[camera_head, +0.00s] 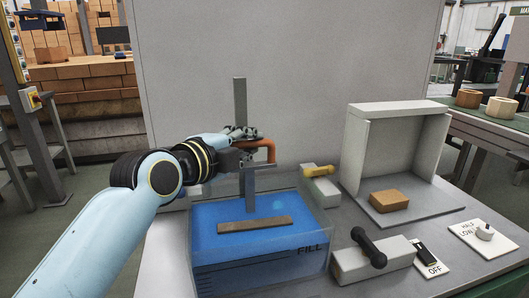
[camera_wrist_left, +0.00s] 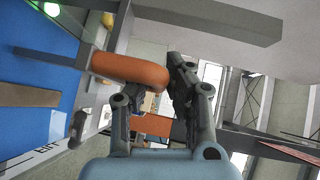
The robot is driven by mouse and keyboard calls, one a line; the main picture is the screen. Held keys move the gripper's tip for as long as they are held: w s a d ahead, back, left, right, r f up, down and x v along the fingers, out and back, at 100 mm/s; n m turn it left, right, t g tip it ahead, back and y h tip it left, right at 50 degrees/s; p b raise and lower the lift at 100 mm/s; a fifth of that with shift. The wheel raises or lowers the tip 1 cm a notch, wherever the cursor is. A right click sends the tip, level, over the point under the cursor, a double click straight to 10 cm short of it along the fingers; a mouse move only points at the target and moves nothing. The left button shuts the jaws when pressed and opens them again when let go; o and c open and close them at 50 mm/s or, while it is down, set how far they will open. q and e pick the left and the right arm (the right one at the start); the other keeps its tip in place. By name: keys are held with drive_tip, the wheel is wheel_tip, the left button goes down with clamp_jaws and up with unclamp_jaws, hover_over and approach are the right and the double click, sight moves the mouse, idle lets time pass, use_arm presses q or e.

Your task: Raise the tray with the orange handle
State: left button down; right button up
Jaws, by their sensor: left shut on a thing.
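The orange handle (camera_head: 265,148) sits on a grey upright post (camera_head: 240,105) behind a clear tank (camera_head: 262,270) of blue liquid marked FILL. My left gripper (camera_head: 247,153) is shut on the handle. In the left wrist view the orange handle (camera_wrist_left: 125,70) runs in between the fingers of my left gripper (camera_wrist_left: 152,92). A flat grey bar goes down from the handle area to the blue surface. A brown slab (camera_head: 255,224) shows at the blue surface; I cannot make out the tray itself clearly. My right gripper is not in view.
Right of the tank are a box with a yellow lever (camera_head: 320,170), a box with a black lever (camera_head: 369,247), and an OFF switch (camera_head: 428,260). An open grey cabinet (camera_head: 395,150) holds an orange-brown brick (camera_head: 389,200). A HALF/LOW knob (camera_head: 485,232) is at far right.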

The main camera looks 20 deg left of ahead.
use_arm(q)
wheel_tip(320, 180, up, 4)
drive_tip(key=shift+r+p, duration=0.2)
drive_tip(key=shift+p, duration=0.85)
wheel_tip(320, 180, up, 2)
drive_tip(key=shift+r+p, duration=0.2)
drive_tip(key=shift+p, duration=0.6)
drive_tip(key=shift+r, duration=0.25)
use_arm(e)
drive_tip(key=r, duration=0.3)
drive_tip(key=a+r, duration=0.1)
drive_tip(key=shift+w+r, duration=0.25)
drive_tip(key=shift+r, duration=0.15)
use_arm(q)
drive_tip(key=c, duration=1.4)
unclamp_jaws()
drive_tip(key=shift+o, duration=0.6)
drive_tip(key=shift+f, duration=0.1)
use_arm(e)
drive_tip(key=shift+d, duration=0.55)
use_arm(q)
drive_tip(key=v, duration=1.2)
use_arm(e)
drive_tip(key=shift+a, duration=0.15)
use_arm(q)
drive_tip(key=shift+a, duration=0.1)
